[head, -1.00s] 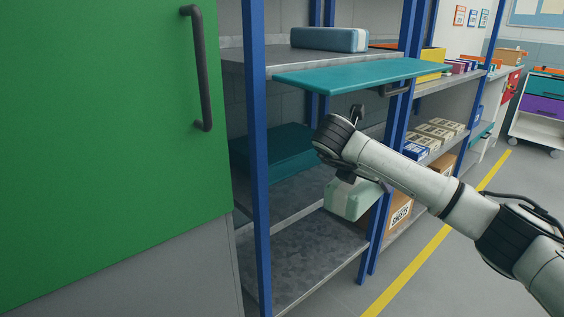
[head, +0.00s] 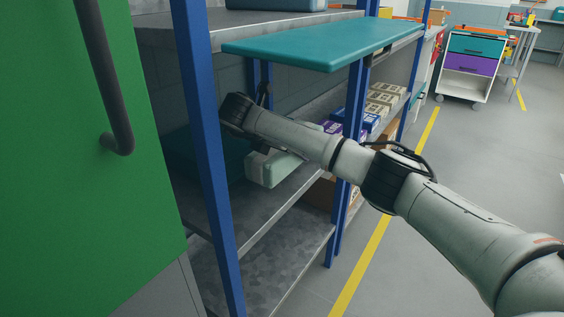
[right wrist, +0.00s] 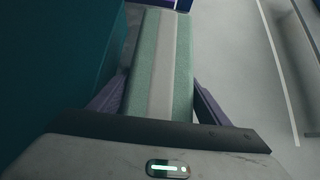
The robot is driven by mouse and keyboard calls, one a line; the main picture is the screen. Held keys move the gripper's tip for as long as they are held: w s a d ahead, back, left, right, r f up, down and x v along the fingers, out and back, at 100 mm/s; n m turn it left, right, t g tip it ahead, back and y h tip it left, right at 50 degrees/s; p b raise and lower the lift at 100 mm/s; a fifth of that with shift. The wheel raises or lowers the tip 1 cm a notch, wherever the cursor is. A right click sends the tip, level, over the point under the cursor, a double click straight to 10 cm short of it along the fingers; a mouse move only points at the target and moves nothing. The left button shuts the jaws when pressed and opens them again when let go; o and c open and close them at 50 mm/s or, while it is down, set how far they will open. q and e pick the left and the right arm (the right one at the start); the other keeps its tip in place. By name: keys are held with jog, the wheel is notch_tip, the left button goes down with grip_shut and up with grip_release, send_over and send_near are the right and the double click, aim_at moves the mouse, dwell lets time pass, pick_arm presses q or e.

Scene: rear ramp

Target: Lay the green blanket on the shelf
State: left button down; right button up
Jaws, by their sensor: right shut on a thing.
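The green blanket (head: 272,169) is a folded pale green block with a light band around it. My right gripper is shut on it; in the right wrist view the dark fingers (right wrist: 158,104) press its two sides and the blanket (right wrist: 176,65) stretches out ahead. In the head view the gripper's fingers are mostly hidden behind my wrist. The blanket is at the middle grey metal shelf (head: 262,215), inside the rack's front edge. I cannot tell whether it touches the shelf. My left gripper is not in view.
A dark teal block (head: 180,152) lies left of the blanket. A teal board (head: 320,45) juts out above my right wrist. Blue posts (head: 208,150) frame the bay. A green door (head: 60,180) stands at left. The lower shelf (head: 265,268) is bare.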

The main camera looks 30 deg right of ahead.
aim_at(271, 151)
jog(key=shift+w+f+b, duration=0.1)
jog(key=shift+f+b, duration=0.2)
jog(key=shift+f, duration=1.55)
jog(key=shift+f, duration=0.1)
jog(key=o, duration=1.6)
jog(key=shift+f, duration=0.1)
jog(key=shift+r, duration=0.25)
jog(key=p+v, duration=0.1)
jog(key=v, duration=0.6)
jog(key=shift+a+r, duration=0.1)
jog(key=shift+a, duration=0.1)
